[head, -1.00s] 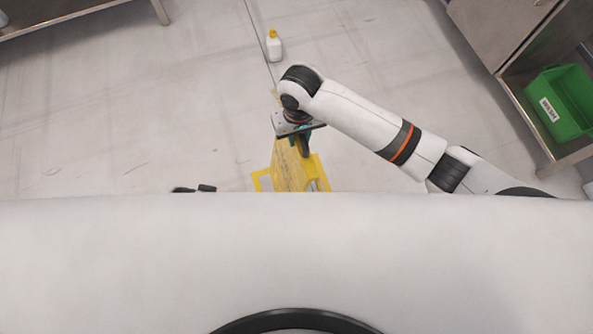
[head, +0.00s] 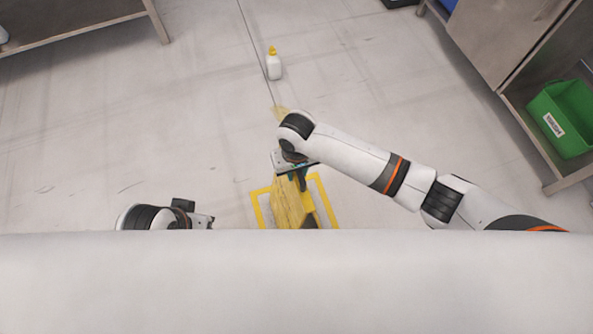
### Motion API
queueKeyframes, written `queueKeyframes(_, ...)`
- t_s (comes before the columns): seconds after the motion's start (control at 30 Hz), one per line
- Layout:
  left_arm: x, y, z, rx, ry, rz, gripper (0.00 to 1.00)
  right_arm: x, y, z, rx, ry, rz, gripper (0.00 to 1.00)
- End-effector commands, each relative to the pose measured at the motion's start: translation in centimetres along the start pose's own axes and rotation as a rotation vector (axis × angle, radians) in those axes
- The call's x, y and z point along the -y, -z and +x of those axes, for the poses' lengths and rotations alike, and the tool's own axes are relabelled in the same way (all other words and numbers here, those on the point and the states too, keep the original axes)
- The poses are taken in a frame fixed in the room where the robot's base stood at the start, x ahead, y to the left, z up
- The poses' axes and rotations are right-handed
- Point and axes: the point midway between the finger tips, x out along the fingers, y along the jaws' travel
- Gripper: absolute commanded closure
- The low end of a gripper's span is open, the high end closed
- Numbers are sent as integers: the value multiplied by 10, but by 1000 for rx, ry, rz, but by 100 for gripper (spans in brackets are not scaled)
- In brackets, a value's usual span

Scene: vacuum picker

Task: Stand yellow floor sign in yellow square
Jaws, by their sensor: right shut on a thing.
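The yellow floor sign (head: 288,205) is in the lower middle of the head view, below my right gripper. My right gripper (head: 297,176) is shut on its top end, and the wrist hides part of the grip. The yellow square (head: 326,199) is a taped outline on the floor around and beneath the sign. My own white body hides the near side of the square and the sign's lower part. I cannot tell whether the sign touches the floor. My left gripper (head: 207,221) shows only in part, left of the square, and its fingers are not clear.
A white bottle with a yellow cap (head: 273,64) stands on the floor beyond the sign. A metal cabinet (head: 508,40) with a green bin (head: 563,118) is on the right. A metal table (head: 75,22) is at the upper left. The floor at left is clear.

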Motion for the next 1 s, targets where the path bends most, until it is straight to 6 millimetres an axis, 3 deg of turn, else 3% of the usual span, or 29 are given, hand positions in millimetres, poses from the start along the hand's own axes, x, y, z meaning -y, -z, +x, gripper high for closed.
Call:
queueKeyframes(0.3,0,0,0,1,0,0,64,-1,-1,0,4,-3,0,100)
queueKeyframes(0.33,0,0,0,1,0,0,64,0,0,2,2,-2,0,70)
queueKeyframes(0.47,0,0,0,1,0,0,64,0,-1,2,2,-1,0,50)
queueKeyframes(0.77,0,0,0,1,0,0,64,0,-1,0,2,-1,0,50)
queueKeyframes(1.0,0,-5,-14,0,0,0,64,0,-1,-35,4,-3,-1,50)
